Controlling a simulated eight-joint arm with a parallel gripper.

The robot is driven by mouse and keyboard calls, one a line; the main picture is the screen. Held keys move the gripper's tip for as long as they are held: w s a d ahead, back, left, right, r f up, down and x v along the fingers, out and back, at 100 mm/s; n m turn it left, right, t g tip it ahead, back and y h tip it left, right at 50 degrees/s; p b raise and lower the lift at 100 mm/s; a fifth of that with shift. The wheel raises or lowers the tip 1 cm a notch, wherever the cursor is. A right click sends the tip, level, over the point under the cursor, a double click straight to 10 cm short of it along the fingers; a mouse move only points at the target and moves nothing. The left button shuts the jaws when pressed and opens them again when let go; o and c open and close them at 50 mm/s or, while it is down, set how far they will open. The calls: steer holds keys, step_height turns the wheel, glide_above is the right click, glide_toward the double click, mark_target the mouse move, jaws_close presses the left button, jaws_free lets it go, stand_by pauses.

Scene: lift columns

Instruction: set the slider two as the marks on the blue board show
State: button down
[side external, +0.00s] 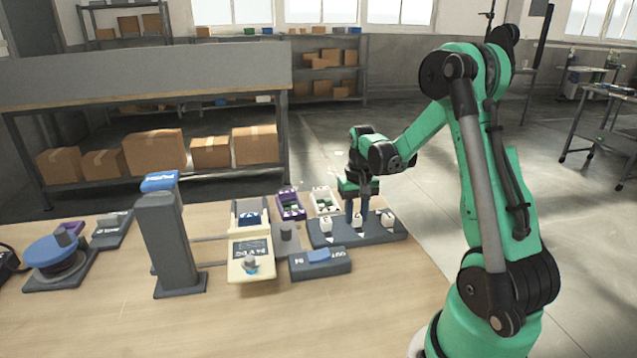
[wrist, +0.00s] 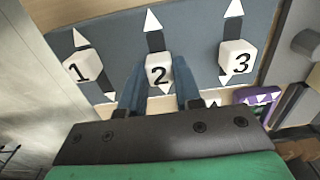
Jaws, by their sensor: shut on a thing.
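A blue-grey board (side external: 372,236) with three white slider knobs lies at the right end of the table; it also shows in the wrist view (wrist: 195,35). The knob numbered 2 (wrist: 159,74) is the middle one, between knob 1 (wrist: 82,67) and knob 3 (wrist: 237,60). White arrowheads mark the board above and below the knobs; the upper one for slider two (wrist: 153,20) stands clear of its knob. My gripper (wrist: 160,88) is shut on knob 2, one finger at each side. In the side view my gripper (side external: 357,212) points down onto the board.
A purple tray (side external: 291,206) and a white tray (side external: 325,199) stand behind the board. A grey block with a blue switch (side external: 320,262) lies left of its front. A grey tower (side external: 161,240) and a blue dial (side external: 55,250) stand further left. The front tabletop is clear.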

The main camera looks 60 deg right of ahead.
steer(key=shift+w+d, duration=0.75)
steer(key=shift+w, duration=0.05)
steer(key=c, duration=0.6)
jaws_free()
steer(key=shift+r, duration=0.1)
steer(key=shift+r, duration=2.75)
